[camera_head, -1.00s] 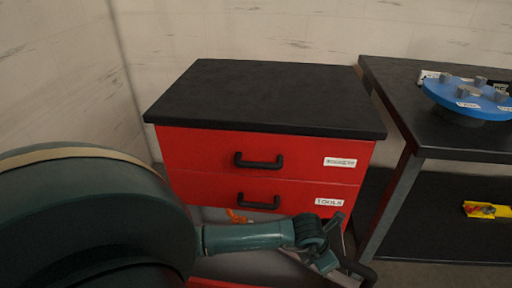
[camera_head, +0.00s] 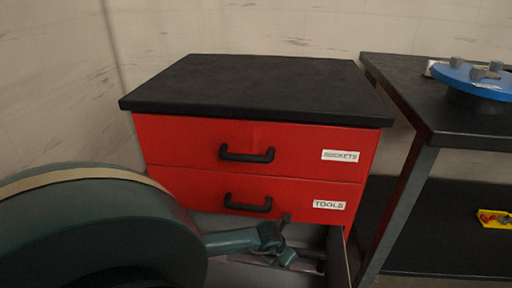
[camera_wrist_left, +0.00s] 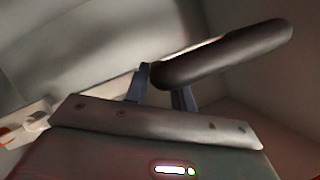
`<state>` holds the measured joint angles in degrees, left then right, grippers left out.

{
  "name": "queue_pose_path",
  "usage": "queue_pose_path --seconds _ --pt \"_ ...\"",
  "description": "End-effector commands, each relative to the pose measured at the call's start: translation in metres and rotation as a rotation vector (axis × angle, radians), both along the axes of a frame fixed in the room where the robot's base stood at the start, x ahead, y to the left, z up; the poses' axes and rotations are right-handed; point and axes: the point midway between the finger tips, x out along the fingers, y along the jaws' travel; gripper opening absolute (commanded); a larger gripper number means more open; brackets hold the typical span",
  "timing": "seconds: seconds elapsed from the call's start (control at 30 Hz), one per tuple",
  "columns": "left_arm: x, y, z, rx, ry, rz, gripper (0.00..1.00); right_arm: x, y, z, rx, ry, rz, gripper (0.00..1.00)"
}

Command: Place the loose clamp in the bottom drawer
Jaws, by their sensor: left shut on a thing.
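My left arm comes in from the left in the head view, and its gripper (camera_head: 287,257) is over the open bottom drawer (camera_head: 338,262), below the drawer labelled TOOLS. In the left wrist view the gripper (camera_wrist_left: 161,88) is shut on a dark rounded bar, which looks like the handle of the loose clamp (camera_wrist_left: 235,50). The bar points up to the right, and the rest of the clamp is hidden or unclear. Pale grey drawer walls surround the gripper there. My right gripper is not in view.
The red cabinet (camera_head: 165,150) has a black top, and its SOCKETS drawer (camera_head: 300,150) and TOOLS drawer (camera_head: 290,200) are shut. A dark bench (camera_head: 430,95) stands at right with a blue disc (camera_head: 470,78). A yellow tray (camera_head: 494,218) shows below it.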

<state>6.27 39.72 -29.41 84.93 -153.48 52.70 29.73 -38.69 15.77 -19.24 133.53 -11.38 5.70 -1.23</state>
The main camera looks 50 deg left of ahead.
Motion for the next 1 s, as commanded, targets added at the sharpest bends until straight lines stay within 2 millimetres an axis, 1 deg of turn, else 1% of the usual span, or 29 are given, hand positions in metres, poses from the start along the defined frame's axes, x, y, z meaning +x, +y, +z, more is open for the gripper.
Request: queue_pose_path --seconds 0.03,0.3,0.5,0.57,0.6,0.7,0.8,0.93,1.0 --pt "0.0 0.0 -0.013 0.0 0.001 0.0 0.0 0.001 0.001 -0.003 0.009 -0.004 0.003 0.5" --pt "0.0 0.0 -0.083 0.001 0.0 -0.001 0.0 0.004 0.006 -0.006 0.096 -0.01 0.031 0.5" --pt "0.0 0.0 -0.126 0.001 0.0 -0.002 0.0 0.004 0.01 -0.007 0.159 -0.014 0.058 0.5" --pt "0.0 -0.001 -0.137 0.001 0.001 -0.002 0.0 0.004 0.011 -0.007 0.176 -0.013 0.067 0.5" --pt "-0.005 0.005 -0.135 0.004 0.0 -0.002 0.0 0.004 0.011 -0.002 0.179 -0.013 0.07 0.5" --pt "-0.02 0.017 -0.132 0.005 0.002 -0.003 0.0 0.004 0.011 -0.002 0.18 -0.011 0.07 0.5" --pt "-0.028 0.023 -0.131 0.003 0.0 -0.003 0.0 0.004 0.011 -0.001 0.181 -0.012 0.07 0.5" --pt "-0.034 0.028 -0.131 0.002 -0.001 -0.002 0.0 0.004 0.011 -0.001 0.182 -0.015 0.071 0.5" --pt "-0.042 0.035 -0.131 0.004 0.002 -0.002 0.0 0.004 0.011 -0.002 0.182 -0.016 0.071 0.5"
